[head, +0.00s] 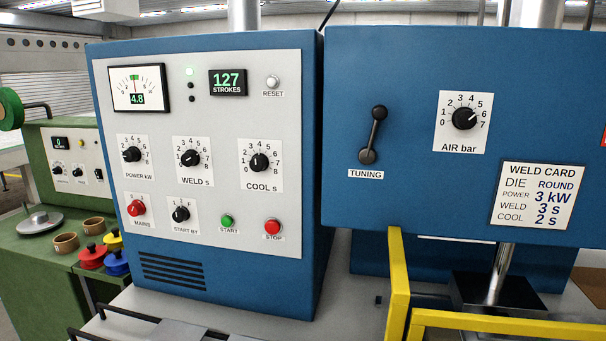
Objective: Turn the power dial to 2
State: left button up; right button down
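The power dial (132,154) is a black knob on a white scale plate marked POWER kW, at the left of the grey control panel (215,110) on the blue cabinet. Its pointer is turned to the left side of the scale, among the low numbers; the exact number is too small to tell. Neither of my grippers is in view, and nothing touches or covers the dial.
The WELD dial (190,158) sits right of the power dial, the red MAINS knob (137,208) below it. The weld card (538,196) reads power 3 kW. Yellow guard bars (398,285) stand at lower right. The space before the panel is clear.

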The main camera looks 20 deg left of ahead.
aim_at(133, 153)
jog(key=u, duration=1.2)
